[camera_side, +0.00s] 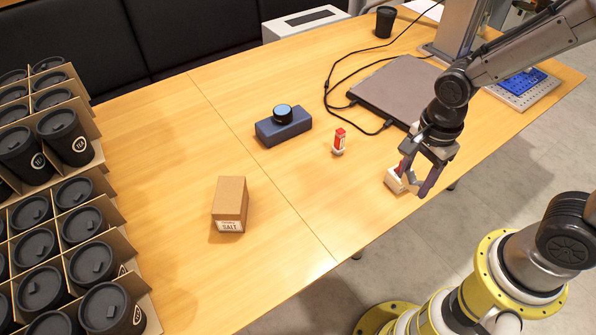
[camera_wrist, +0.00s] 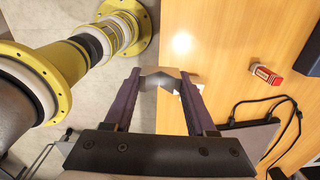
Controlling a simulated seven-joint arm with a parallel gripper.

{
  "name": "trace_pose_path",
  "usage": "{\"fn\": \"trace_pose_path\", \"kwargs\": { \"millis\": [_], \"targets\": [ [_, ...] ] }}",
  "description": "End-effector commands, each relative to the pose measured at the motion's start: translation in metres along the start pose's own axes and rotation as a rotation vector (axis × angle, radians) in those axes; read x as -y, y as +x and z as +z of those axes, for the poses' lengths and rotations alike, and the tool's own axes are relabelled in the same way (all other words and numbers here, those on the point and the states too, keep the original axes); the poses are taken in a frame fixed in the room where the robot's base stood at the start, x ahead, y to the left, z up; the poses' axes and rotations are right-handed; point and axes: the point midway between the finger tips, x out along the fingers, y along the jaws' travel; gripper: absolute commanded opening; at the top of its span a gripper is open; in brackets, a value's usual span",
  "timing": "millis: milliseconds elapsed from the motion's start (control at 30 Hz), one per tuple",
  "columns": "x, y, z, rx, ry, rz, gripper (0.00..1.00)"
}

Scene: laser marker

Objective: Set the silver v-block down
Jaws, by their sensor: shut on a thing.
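The silver v-block (camera_wrist: 163,75) sits between the two fingers of my gripper (camera_wrist: 160,80) in the wrist view, its notched outline spanning the gap. My gripper is shut on it. In the side view my gripper (camera_side: 413,180) is at the table's near right edge, pointing down. There the v-block is small and mostly hidden by the fingers, so I cannot tell whether it touches the table. A small white block (camera_side: 394,181) is right beside the left finger; a white piece also shows by the right finger in the wrist view (camera_wrist: 199,88).
A red and white item (camera_side: 339,142) stands left of my gripper. A grey flat case (camera_side: 398,90) with black cables lies behind. A blue box (camera_side: 284,127) and a salt carton (camera_side: 229,204) are further left. Bare wood lies between the carton and my gripper.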

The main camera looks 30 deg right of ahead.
Motion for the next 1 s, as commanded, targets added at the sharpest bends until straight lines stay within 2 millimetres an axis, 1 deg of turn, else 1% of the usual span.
{"fn": "trace_pose_path", "kwargs": {
  "millis": [33,100,200,300,400,533,767,867,1000],
  "targets": [
    [0.021,-0.004,0.008,0.002,0.000,-0.006,0.01],
    [0.049,-0.008,0.019,0.004,-0.001,-0.011,0.01],
    [0.085,-0.010,0.036,0.005,-0.003,-0.012,0.01],
    [0.114,-0.007,0.051,0.006,-0.012,-0.013,0.01],
    [0.136,-0.002,0.064,0.006,-0.021,-0.011,0.01],
    [0.151,0.008,0.076,0.004,-0.035,-0.005,0.01],
    [0.158,0.026,0.084,-0.005,-0.046,0.021,0.01],
    [0.172,0.035,0.089,-0.005,-0.048,0.021,0.01],
    [0.198,0.048,0.099,-0.005,-0.047,0.022,0.01]
  ]
}}
